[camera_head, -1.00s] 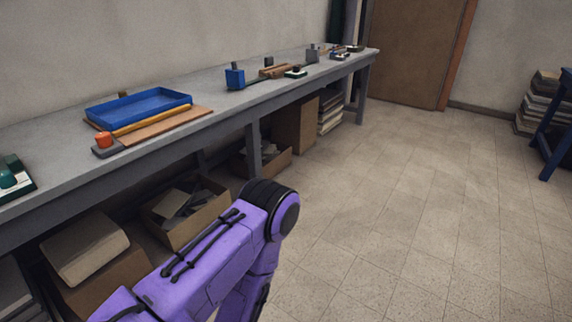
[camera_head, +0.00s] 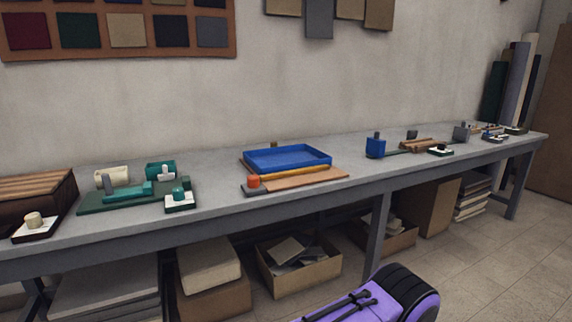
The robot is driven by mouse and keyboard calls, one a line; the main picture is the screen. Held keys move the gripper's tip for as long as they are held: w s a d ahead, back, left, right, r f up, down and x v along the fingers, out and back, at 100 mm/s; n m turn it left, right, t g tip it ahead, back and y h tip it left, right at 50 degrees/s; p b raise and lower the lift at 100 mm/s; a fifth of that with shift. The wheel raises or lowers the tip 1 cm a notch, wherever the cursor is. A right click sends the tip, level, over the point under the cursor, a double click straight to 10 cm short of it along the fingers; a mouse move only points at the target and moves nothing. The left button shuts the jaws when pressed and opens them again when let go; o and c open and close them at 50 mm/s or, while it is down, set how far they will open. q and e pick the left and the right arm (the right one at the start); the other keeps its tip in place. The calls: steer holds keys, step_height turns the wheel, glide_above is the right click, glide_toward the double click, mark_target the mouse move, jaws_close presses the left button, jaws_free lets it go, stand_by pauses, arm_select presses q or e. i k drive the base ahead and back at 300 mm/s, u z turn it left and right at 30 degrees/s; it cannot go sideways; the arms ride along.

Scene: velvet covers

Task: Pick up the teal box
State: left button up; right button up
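Several teal things stand at the left part of the grey workbench (camera_head: 225,205). A small teal box-like block (camera_head: 160,171) with a white peg in front stands at the back of a dark green board (camera_head: 95,207). A long low teal piece (camera_head: 125,193) lies on the same board. A teal knob (camera_head: 179,194) sits on a small white-topped dark base at the board's right front. I cannot tell for sure which one is the teal box. Neither gripper is in view; only a purple link of my own arm shows at the bottom.
A blue tray (camera_head: 287,160) lies on a brown board mid-bench, with an orange knob (camera_head: 253,182) in front. A brown slatted box (camera_head: 37,188) stands at the far left. A blue block (camera_head: 375,147) stands farther right. Floor is open at the right.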

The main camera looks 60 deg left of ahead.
mark_target(153, 169)
steer(key=u, duration=2.95)
steer(key=k, duration=0.65)
steer(key=u, duration=0.3)
steer(key=i, duration=1.35)
steer(key=z, duration=0.75)
